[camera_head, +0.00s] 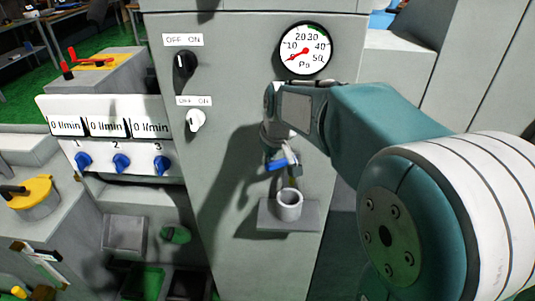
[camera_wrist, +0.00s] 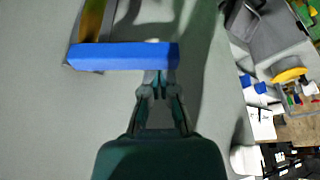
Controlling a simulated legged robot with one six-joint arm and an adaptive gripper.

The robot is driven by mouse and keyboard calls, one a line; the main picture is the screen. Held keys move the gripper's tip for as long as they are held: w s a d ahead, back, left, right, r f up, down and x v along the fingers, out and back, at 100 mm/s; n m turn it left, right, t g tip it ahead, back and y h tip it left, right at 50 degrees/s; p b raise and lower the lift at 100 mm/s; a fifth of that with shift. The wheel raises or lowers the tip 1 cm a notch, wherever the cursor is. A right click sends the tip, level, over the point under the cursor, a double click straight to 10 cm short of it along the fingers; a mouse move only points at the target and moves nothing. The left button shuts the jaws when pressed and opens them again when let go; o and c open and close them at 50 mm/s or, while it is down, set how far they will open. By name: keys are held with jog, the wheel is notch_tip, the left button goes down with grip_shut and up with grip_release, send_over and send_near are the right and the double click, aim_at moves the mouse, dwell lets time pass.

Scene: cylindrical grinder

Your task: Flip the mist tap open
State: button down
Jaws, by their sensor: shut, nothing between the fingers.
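The mist tap's blue lever (camera_head: 281,164) is on the grey machine panel, beneath the gauge. In the wrist view the lever (camera_wrist: 125,56) is a long blue bar lying across the picture, with a brass-yellow pipe (camera_wrist: 92,20) beyond it. My gripper (camera_wrist: 158,84) is shut and empty, its fingertips at the lever's lower edge, near its right part. I cannot tell whether they touch it. In the head view my wrist hides part of the tap and most of the fingers.
A grey cup (camera_head: 289,206) stands on a small ledge (camera_head: 268,222) below the tap. A pressure gauge (camera_head: 306,48) sits above. A black knob (camera_head: 184,65) and a white knob (camera_head: 195,119) are to the left, beside a flowmeter panel with blue valves (camera_head: 121,162).

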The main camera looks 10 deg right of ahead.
jog(key=n, duration=0.1)
jog(key=s+n+y, duration=0.1)
jog(key=n, duration=0.1)
jog(key=s+n, duration=0.1)
jog(key=shift+s+d+n+g, duration=0.25)
jog(key=shift+n+g, duration=0.05)
jog(key=s+n, duration=0.1)
jog(key=n, duration=0.1)
jog(key=s+d+n+g+y, duration=0.1)
jog(key=n, duration=0.1)
jog(key=shift+d, duration=0.1)
jog(key=shift+s+a, duration=0.45)
jog(key=shift+s, duration=0.2)
